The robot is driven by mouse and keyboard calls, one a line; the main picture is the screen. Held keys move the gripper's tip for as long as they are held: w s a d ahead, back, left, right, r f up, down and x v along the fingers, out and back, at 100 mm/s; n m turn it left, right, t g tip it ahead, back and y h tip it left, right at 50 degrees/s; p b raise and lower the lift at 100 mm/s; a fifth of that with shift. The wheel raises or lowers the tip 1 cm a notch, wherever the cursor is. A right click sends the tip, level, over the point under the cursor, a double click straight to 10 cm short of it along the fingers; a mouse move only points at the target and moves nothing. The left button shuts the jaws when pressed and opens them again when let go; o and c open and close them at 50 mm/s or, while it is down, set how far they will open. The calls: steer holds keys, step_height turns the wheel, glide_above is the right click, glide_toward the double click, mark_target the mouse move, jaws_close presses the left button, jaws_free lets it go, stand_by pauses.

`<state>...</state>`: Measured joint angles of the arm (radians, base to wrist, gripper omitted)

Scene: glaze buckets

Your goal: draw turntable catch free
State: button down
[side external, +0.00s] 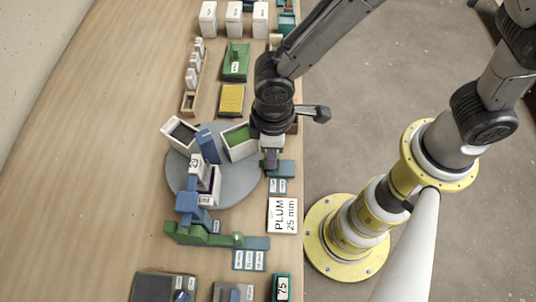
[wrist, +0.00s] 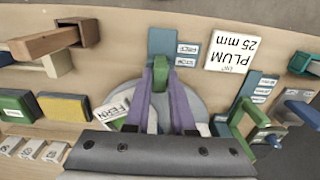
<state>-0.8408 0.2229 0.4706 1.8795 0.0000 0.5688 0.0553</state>
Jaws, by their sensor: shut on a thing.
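The turntable (side external: 225,195) is a grey disc on the bench; part of it also shows in the wrist view (wrist: 207,93). The catch (wrist: 160,72) is a small green block at the turntable's edge, beside a blue plate (wrist: 161,41) with labels that seem to read FREE and STOP. The plate also shows in the side view (side external: 286,168). My gripper (wrist: 161,88) has its purple fingers shut on the green catch, one on each side. In the side view my gripper (side external: 270,160) points down at the disc's right edge and mostly hides the catch.
Open buckets (side external: 240,142) and blue blocks stand on the turntable, close left of my gripper. A PLUM 25 mm card (side external: 283,215) lies nearby. A green bar (side external: 205,237) with a blue block stands at the near edge. Bench left of the turntable is clear.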

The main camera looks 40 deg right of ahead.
steer(key=shift+s+d, duration=0.6)
stand_by(0.4)
steer(key=c, duration=0.8)
jaws_free()
steer(key=shift+c, duration=0.2)
steer(key=shift+r, duration=0.1)
step_height(320, 180, up, 7)
